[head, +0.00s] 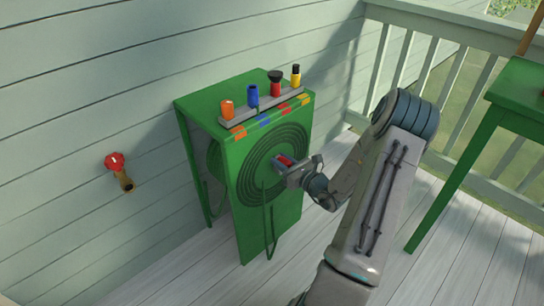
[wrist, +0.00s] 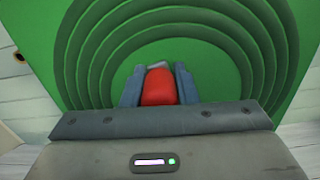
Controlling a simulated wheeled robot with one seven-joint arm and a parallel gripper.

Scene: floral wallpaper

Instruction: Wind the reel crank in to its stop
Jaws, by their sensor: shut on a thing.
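The hose reel (head: 246,190) is a green cabinet with dark green hose coiled on its front face. Its coils (wrist: 222,45) fill the wrist view. The crank's red handle (head: 285,160) sits near the middle of the coils, and it shows in the wrist view (wrist: 158,88) with a grey metal end above it. My gripper (head: 289,166) is shut on the red handle, with one blue-grey finger on each side of it in the wrist view (wrist: 159,87). The crank's arm and hub are mostly hidden.
A rail with orange, blue, red and yellow nozzles (head: 276,89) lies along the cabinet top. A red tap (head: 115,162) is on the wall at left. A green table (head: 520,85) stands at right by the railing (head: 440,60). The deck in front is clear.

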